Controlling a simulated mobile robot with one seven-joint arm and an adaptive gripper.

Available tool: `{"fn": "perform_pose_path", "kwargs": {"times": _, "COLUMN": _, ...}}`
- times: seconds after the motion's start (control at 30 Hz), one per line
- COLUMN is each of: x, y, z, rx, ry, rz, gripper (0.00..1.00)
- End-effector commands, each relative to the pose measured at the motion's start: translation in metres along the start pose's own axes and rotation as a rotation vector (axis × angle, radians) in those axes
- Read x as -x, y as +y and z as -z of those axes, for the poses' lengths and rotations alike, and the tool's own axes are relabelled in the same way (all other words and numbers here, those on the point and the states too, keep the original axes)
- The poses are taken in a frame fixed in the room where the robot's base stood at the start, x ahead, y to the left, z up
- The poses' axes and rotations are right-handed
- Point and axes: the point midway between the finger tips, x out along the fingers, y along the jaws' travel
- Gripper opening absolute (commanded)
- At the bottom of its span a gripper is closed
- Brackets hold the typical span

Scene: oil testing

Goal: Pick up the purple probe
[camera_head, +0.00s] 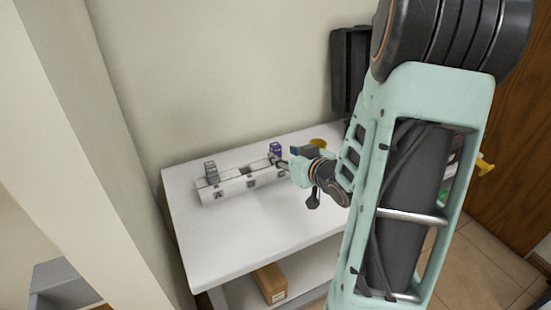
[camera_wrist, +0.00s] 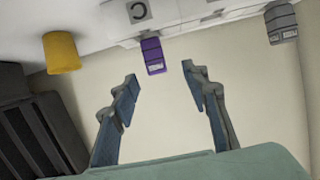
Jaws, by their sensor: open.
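The purple probe (camera_head: 275,149) stands in the right part of a white holder (camera_head: 236,187) on the white table. In the wrist view the purple probe (camera_wrist: 152,57) is seen just beyond and between the two fingertips, with a pale label on it. My gripper (camera_wrist: 159,75) is open, with nothing between its fingers. In the head view my gripper (camera_head: 280,162) is close beside the purple probe, on its near right side. The fingers are small there, so I cannot tell whether they touch it.
A grey probe (camera_head: 211,172) stands at the holder's left end. A yellow cup (camera_head: 318,142) and a black case (camera_head: 350,70) are at the table's back right. The table's front area (camera_head: 240,235) is clear. A cardboard box (camera_head: 271,283) lies on the lower shelf.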

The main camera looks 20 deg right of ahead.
Motion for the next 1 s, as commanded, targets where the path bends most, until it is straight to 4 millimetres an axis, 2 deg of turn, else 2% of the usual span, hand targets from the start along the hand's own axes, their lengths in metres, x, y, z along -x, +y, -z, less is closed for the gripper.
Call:
{"fn": "perform_pose_path", "kwargs": {"times": 0.1, "x": -0.018, "y": 0.001, "z": -0.001, "rx": 0.001, "ry": -0.001, "rz": 0.0, "gripper": 0.42}}
{"fn": "perform_pose_path", "kwargs": {"times": 0.33, "x": -0.037, "y": 0.002, "z": -0.001, "rx": 0.001, "ry": -0.002, "rz": -0.001, "gripper": 0.42}}
{"fn": "perform_pose_path", "kwargs": {"times": 0.6, "x": -0.074, "y": 0.006, "z": -0.001, "rx": 0.003, "ry": -0.001, "rz": -0.001, "gripper": 0.42}}
{"fn": "perform_pose_path", "kwargs": {"times": 0.9, "x": -0.079, "y": 0.006, "z": 0.0, "rx": 0.003, "ry": -0.001, "rz": -0.003, "gripper": 0.42}}
{"fn": "perform_pose_path", "kwargs": {"times": 1.0, "x": -0.079, "y": 0.006, "z": 0.0, "rx": 0.003, "ry": -0.001, "rz": -0.003, "gripper": 0.32}}
